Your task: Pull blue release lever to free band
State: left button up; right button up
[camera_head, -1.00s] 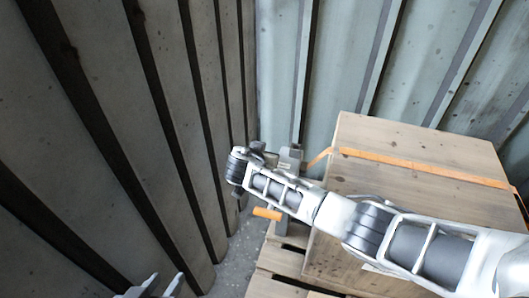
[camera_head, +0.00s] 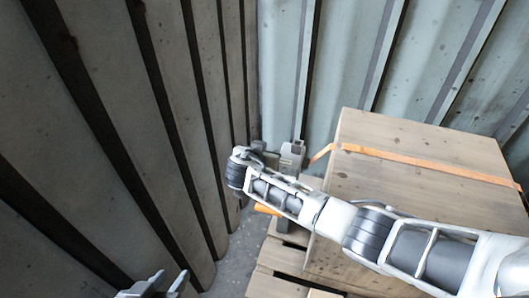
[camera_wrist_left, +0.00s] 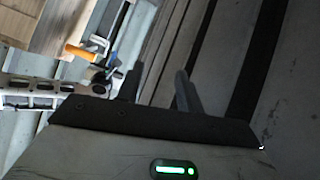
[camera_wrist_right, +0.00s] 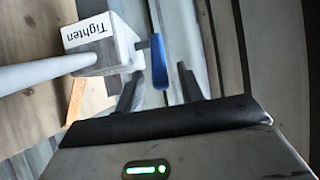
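The blue release lever (camera_wrist_right: 159,66) hangs between the fingers of my right gripper (camera_wrist_right: 158,74), which is open with gaps on both sides. The lever joins a grey tensioner block with a white "Tighten" label (camera_wrist_right: 88,31). In the head view, my right arm covers much of the tensioner (camera_head: 291,155), and the lever cannot be made out. The orange band (camera_head: 430,164) runs over the wooden crate (camera_head: 400,200) to the tensioner. My left gripper (camera_head: 168,283) is open and empty at the bottom, away from the tensioner; it also shows in its wrist view (camera_wrist_left: 158,70).
An orange handle (camera_head: 267,209) sticks out below my right arm, and also shows in the left wrist view (camera_wrist_left: 80,52). The crate stands on a wooden pallet (camera_head: 275,285). Corrugated metal walls (camera_head: 130,120) close in the left and back. A strip of floor (camera_head: 235,262) is free.

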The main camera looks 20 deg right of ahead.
jog(key=shift+a+r, duration=0.1)
